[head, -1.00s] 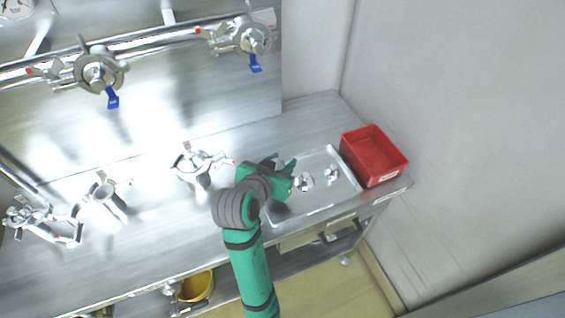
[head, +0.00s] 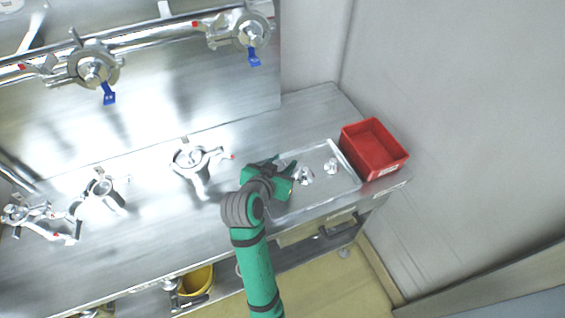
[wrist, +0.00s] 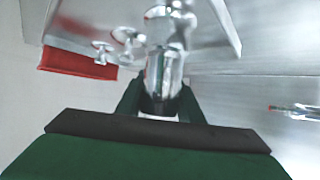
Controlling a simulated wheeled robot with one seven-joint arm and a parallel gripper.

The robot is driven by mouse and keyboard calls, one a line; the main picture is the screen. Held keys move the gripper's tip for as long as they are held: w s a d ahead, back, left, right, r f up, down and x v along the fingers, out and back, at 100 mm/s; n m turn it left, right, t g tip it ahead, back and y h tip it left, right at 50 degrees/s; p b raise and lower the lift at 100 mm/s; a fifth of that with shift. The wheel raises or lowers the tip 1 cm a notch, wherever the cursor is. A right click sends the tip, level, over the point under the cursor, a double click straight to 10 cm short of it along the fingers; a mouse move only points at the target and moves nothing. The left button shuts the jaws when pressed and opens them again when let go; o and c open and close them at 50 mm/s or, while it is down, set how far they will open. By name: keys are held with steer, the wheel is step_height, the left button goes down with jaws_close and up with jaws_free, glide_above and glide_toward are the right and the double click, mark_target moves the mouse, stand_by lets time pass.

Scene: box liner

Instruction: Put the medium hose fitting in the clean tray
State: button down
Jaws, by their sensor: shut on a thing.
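A shallow, shiny tray (head: 325,189) lies on the steel bench at the right. Two small metal fittings stand in it: a larger one (head: 305,176) and a smaller one (head: 331,166). In the wrist view my gripper (wrist: 160,98) is shut on a shiny metal hose fitting (wrist: 163,62), with the tray (wrist: 95,15) and the two small fittings beyond it. In the head view my gripper (head: 284,170) is over the left part of the tray and hides the held fitting. I cannot tell whether the held fitting touches the tray.
A red bin (head: 373,150) stands just right of the tray, by the wall. Metal clamp and valve parts (head: 195,160) stand on the bench to the left. A pipe with blue-handled valves (head: 95,65) runs along the back. A yellow bucket (head: 197,281) is below the bench.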

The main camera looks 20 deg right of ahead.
steer(key=c, duration=1.2)
jaws_free()
steer(key=shift+s+a+r, duration=0.1)
steer(key=shift+a+r, duration=0.1)
steer(key=shift+r, duration=0.05)
steer(key=v, duration=1.1)
steer(key=shift+s+a+r, duration=0.15)
steer(key=shift+s, duration=0.05)
